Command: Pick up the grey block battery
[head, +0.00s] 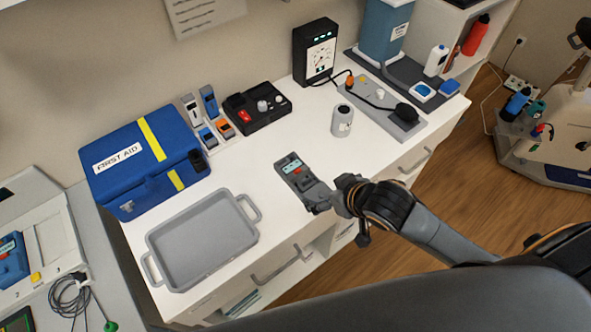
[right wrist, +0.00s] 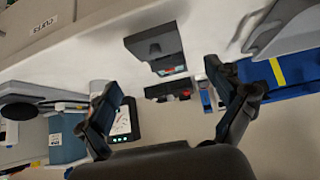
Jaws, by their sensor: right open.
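The grey block battery (head: 297,174), a grey block with a small pale screen and a red part on top, lies on the white counter in the head view. In the right wrist view the grey block (right wrist: 153,44) shows beyond and between the fingers, with a gap to them. My right gripper (head: 333,199) is beside the block's near right end, at the counter's front edge, and partly overlaps it in the head view. In the right wrist view the right gripper (right wrist: 168,88) has its fingers spread with nothing between them. My left gripper is not in view.
A grey tray (head: 203,243) and a blue first aid box (head: 122,168) stand to the left. A black charger (head: 246,112) is behind the block, a white-grey canister (head: 342,121) behind right. A grey power strip (head: 398,122) lies farther right. Counter between is clear.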

